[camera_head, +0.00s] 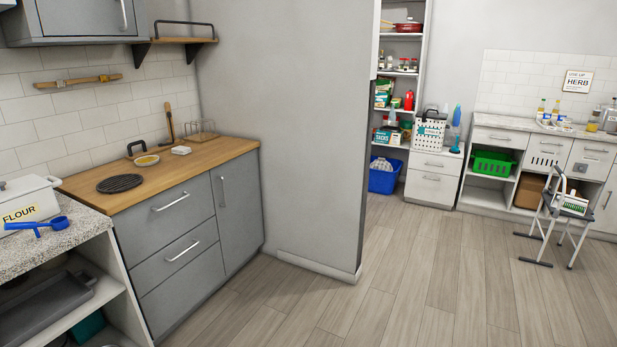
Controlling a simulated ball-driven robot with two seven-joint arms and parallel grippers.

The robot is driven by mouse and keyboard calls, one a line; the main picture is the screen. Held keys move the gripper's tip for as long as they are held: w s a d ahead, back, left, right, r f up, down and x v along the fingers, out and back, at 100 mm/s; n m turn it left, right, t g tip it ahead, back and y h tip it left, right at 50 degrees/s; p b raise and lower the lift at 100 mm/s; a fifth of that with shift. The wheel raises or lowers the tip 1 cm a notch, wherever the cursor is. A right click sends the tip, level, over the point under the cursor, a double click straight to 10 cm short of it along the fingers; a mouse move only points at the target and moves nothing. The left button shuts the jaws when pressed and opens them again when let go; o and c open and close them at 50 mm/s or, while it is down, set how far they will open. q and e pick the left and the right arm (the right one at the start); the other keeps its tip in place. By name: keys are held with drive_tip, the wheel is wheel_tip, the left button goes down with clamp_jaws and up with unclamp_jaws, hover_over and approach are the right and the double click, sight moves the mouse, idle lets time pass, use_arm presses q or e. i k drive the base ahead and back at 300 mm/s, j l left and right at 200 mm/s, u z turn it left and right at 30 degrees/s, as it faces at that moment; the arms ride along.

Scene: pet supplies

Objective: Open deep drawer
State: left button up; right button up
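A grey cabinet with a wooden top (215,153) stands against the left wall. Its upper drawer (150,222) and the drawer below it (155,285) each have a bar handle, and both fronts look shut. A tall door front (235,225) with an upright handle is to their right, also shut. A white drawer unit (432,188) and white counter drawers (497,139) farther back at the right also look shut. I cannot tell which of these is the deep drawer. Neither of my grippers is in view.
A stone-topped white shelf unit (80,228) is at the near left, with a flour box (30,197) and a blue scoop (45,226). A grey partition wall (290,120) ends beside the cabinet. A step stool (562,215) stands at the right. The wooden floor (390,285) between is clear.

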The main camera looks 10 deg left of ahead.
sight(141, 230)
drive_tip(key=i+u, duration=0.15)
drive_tip(key=i, duration=0.5)
drive_tip(key=i+u, duration=0.15)
drive_tip(key=i, duration=0.5)
drive_tip(key=i+l+u, duration=0.15)
drive_tip(key=i, duration=0.5)
